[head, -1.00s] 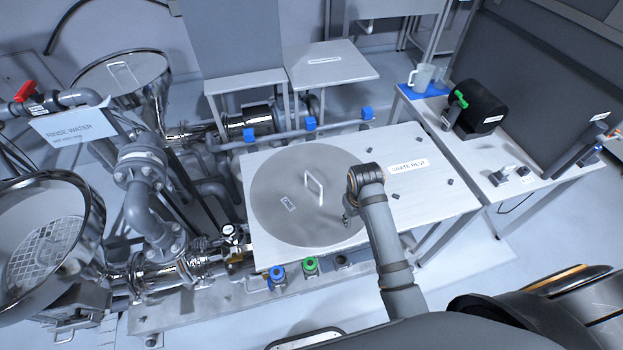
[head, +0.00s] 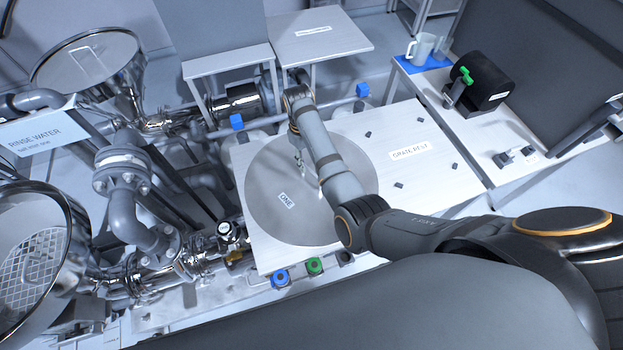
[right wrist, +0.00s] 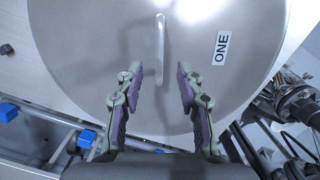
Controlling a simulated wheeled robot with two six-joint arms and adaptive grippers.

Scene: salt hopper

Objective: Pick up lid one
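Lid one (head: 272,215) is a round grey metal disc lying flat on a white table. Its label reads ONE (head: 286,200). In the right wrist view the lid (right wrist: 90,45) fills most of the picture, with its upright bar handle (right wrist: 160,40) at the top middle. My right gripper (right wrist: 158,80) is open and empty above the lid, its fingers pointing toward the handle and apart from it. In the head view my right gripper (head: 301,165) is small and partly covered by my arm, which also hides most of the handle. My left gripper is not in view.
The table's right part has a GRATE REST label (head: 409,153) and small dark pegs. Pipes and a hopper with a grate (head: 35,255) stand at left. A side bench holds a jug (head: 423,48) and a black device (head: 482,80). Blue blocks (head: 237,121) line the back pipe.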

